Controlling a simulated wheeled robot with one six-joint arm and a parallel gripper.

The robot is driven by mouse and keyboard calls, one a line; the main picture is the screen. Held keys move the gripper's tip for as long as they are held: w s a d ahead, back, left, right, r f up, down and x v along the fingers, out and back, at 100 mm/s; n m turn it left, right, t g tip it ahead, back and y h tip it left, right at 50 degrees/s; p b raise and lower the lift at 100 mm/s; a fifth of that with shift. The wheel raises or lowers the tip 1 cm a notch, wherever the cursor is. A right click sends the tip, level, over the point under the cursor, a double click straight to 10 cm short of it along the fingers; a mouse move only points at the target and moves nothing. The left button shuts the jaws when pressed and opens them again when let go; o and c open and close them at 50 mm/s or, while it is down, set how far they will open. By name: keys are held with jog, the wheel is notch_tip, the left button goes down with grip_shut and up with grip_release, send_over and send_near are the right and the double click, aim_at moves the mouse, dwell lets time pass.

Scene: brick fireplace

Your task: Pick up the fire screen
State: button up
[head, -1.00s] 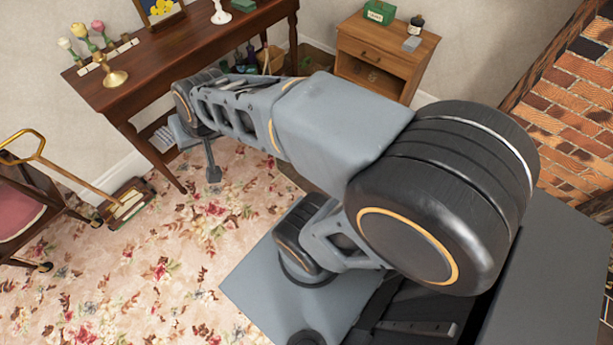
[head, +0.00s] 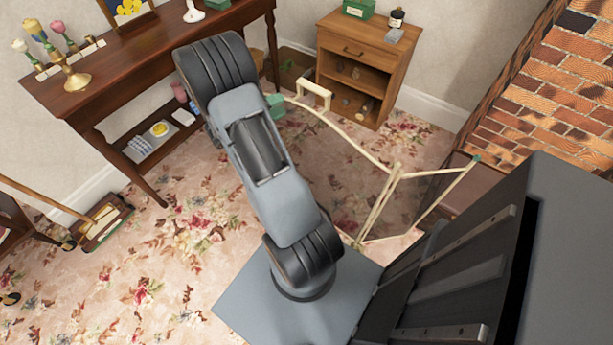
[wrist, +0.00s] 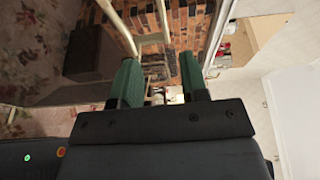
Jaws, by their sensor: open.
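The fire screen (head: 345,136) stands on the carpet right of my arm in the head view. It has a thin cream frame with angled panels, see-through dark mesh and a raised handle (head: 316,95) on its top edge. Part of its left side is hidden behind my arm. In the wrist view, cream bars of the screen (wrist: 121,27) run just beyond my gripper (wrist: 160,68). Its two green fingers are apart, with no held object visible between them. In the head view only a green finger part shows, just left of the handle; whether it touches the screen I cannot tell.
A wooden cabinet (head: 365,60) stands behind the screen. A dark wood console table (head: 110,88) with candlesticks and flowers is at the left. The brick fireplace (head: 545,80) is at the right. A carpet sweeper (head: 97,222) lies far left. Open carpet lies left of my base.

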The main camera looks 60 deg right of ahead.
aim_at(313, 91)
jog(key=shift+m+g, duration=0.3)
jog(key=shift+g, duration=0.2)
jog(key=shift+s+p+x, duration=0.15)
jog(key=shift+p+x, duration=0.2)
jog(key=shift+x, duration=3.1)
jog(key=shift+s+p+x, duration=0.15)
jog(key=shift+p+x, duration=0.15)
jog(key=shift+x, duration=3.2)
jog(key=shift+a, duration=0.1)
grip_shut()
jog(key=shift+r, duration=0.1)
